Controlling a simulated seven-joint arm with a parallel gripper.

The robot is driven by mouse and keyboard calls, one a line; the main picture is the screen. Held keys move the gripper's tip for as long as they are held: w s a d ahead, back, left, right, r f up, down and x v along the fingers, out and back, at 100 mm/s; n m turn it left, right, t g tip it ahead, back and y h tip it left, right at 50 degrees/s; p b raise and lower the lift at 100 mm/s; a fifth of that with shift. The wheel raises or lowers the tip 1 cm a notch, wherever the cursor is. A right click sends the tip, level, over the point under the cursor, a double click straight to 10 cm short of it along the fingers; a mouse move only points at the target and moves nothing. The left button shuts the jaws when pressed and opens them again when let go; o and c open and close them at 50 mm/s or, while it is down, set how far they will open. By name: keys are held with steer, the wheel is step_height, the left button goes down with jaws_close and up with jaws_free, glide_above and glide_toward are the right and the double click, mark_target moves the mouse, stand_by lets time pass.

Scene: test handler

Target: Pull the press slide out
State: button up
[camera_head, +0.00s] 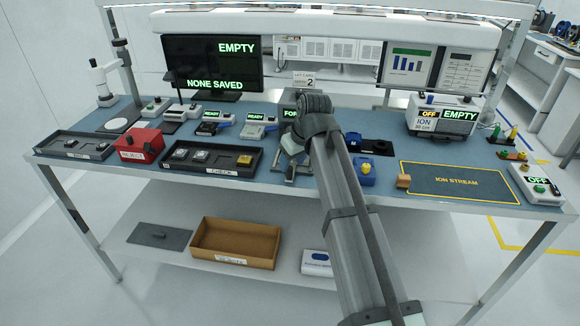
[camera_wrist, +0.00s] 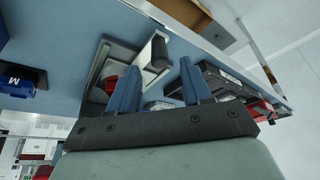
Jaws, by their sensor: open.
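The press (camera_head: 289,100) stands at the back middle of the bench, mostly hidden behind my arm; its green display is partly covered. A grey metal part that looks like the press slide (camera_head: 283,179) shows low in front of it. In the wrist view a pale bracket with a dark round bar, which looks like the slide's handle (camera_wrist: 156,52), lies beyond the fingertips. My gripper (camera_wrist: 160,78) is open, its two blue fingers apart with nothing gripped. The bar appears roughly in line with the gap. In the head view my gripper (camera_head: 291,152) is largely hidden by my wrist.
A CHECK tray (camera_head: 205,170) with small parts and a red REJECT box (camera_head: 139,145) are left.

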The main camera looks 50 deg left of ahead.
steer(key=v, duration=0.9)
steer(key=shift+r, duration=0.1)
